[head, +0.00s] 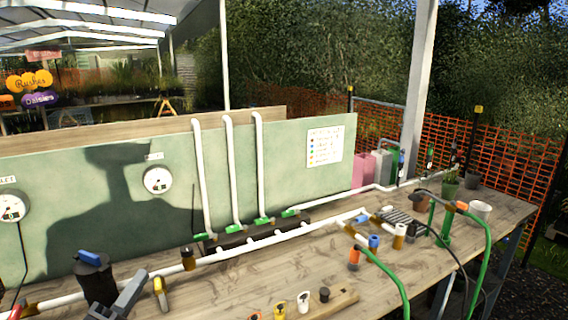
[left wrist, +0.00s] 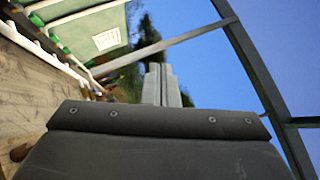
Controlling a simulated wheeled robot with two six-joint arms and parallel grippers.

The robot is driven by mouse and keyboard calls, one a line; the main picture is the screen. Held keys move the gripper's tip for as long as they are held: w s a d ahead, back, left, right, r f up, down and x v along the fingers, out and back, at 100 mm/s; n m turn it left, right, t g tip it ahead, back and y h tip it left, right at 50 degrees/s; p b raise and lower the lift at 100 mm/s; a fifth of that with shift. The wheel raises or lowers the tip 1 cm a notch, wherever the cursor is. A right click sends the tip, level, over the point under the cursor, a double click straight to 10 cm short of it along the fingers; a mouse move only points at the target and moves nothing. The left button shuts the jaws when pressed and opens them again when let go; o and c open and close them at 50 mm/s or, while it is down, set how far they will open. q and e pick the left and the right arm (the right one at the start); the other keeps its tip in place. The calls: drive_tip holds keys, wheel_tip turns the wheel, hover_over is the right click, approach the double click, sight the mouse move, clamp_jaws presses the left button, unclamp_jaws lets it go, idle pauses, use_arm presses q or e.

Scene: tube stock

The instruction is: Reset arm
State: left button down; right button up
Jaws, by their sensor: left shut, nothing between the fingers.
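My left gripper (head: 138,283) shows at the lower left of the head view, over the front of the wooden bench. Its grey fingers point up and to the right. In the left wrist view its two fingers (left wrist: 161,84) lie side by side, shut, with nothing between them. A dark cylinder with a blue handle (head: 92,275) stands just left of it in the picture, and a yellow-handled valve (head: 160,292) is just right of it. I cannot tell whether the gripper touches either. My right gripper is not in view.
The bench (head: 340,262) carries a long white pipe (head: 262,243), green-handled valves (head: 233,229), a wooden block with loose fittings (head: 340,302) and green hoses (head: 390,272). A green panel (head: 270,170) with gauges (head: 158,180) stands behind. Bare wood lies mid-front.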

use_arm(q)
drive_tip(key=s+a+f+n+g+y, duration=0.45)
drive_tip(key=f+n+y, duration=0.3)
drive_tip(key=n, duration=0.35)
drive_tip(key=s+a+f+n+g+y, duration=0.3)
drive_tip(key=s+a+f+n+y, duration=0.25)
drive_tip(key=f+n+y, duration=0.35)
drive_tip(key=s+d+f+n+g+h, duration=0.3)
drive_tip(key=s+d+f+g, duration=0.15)
drive_tip(key=s, duration=0.45)
drive_tip(key=s+d+f+n+g+h, duration=0.35)
drive_tip(key=s+f+g, duration=0.25)
drive_tip(key=s, duration=0.4)
wheel_tip(320, 180, down, 25)
drive_tip(key=a+g, duration=0.1)
drive_tip(key=a, duration=0.2)
drive_tip(key=s+d+f+g, duration=0.1)
drive_tip(key=s+f, duration=1.3)
drive_tip(key=f, duration=0.1)
drive_tip(key=shift+s+d+f+h, duration=0.3)
drive_tip(key=shift+h, duration=0.1)
